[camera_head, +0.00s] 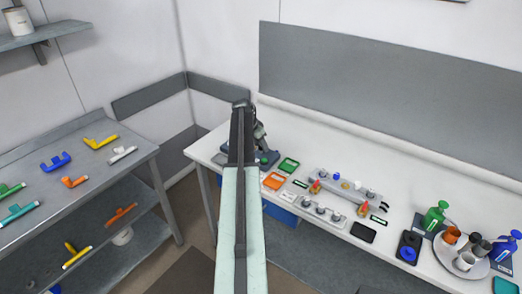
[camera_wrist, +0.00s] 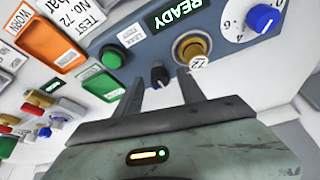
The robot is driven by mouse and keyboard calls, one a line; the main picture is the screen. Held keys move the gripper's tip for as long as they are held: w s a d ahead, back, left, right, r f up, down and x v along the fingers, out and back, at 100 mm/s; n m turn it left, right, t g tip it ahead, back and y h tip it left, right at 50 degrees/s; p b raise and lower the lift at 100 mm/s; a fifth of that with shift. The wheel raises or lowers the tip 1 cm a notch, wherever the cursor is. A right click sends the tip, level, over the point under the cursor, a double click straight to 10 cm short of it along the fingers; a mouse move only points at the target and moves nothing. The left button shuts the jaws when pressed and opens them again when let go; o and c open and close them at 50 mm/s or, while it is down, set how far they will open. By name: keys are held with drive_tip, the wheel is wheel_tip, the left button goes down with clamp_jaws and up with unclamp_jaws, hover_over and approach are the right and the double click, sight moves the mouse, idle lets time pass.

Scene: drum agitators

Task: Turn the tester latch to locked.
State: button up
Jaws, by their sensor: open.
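The tester shows in the wrist view as a blue-grey panel (camera_wrist: 140,47) with a lit READY display (camera_wrist: 176,13). A small black knob (camera_wrist: 160,74), which looks like the latch, sits low on the panel under a small white label whose print I cannot read surely. My gripper (camera_wrist: 160,78) is open, with one finger to each side of the black knob in this view. I cannot tell whether the fingers touch it or how deep they reach.
On the panel are a green button (camera_wrist: 111,58), a brass round part (camera_wrist: 191,47) tagged 12 and a blue dial knob (camera_wrist: 262,17). An orange tray (camera_wrist: 50,40) and green tray (camera_wrist: 102,86) lie left. The white bench (camera_head: 320,140) holds bottles further right.

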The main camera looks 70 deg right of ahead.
drive_tip(key=shift+r, duration=0.1)
clamp_jaws()
drive_tip(key=shift+s+n, duration=0.1)
drive_tip(key=shift+n, duration=0.2)
drive_tip(key=n+t, duration=0.1)
drive_tip(key=n, duration=0.2)
drive_tip(key=shift+s+a+n+t, duration=0.1)
drive_tip(key=shift+n+t, duration=0.2)
drive_tip(key=shift+n, duration=0.1)
drive_tip(key=n, duration=0.2)
drive_tip(key=n+t, duration=0.1)
drive_tip(key=n, duration=0.1)
drive_tip(key=shift+s+t, duration=0.1)
drive_tip(key=shift+t, duration=0.2)
drive_tip(key=n, duration=0.2)
drive_tip(key=n+t, duration=0.1)
drive_tip(key=n, duration=0.2)
drive_tip(key=shift+s+t, duration=0.1)
drive_tip(key=shift+t, duration=0.2)
drive_tip(key=shift+s+d+n+t+y, duration=0.1)
drive_tip(key=shift+n+t+y, duration=0.3)
drive_tip(key=shift+n, duration=0.75)
drive_tip(key=shift+d+n+t+y, duration=0.15)
drive_tip(key=shift+n+y, duration=0.35)
drive_tip(key=shift+n, duration=0.65)
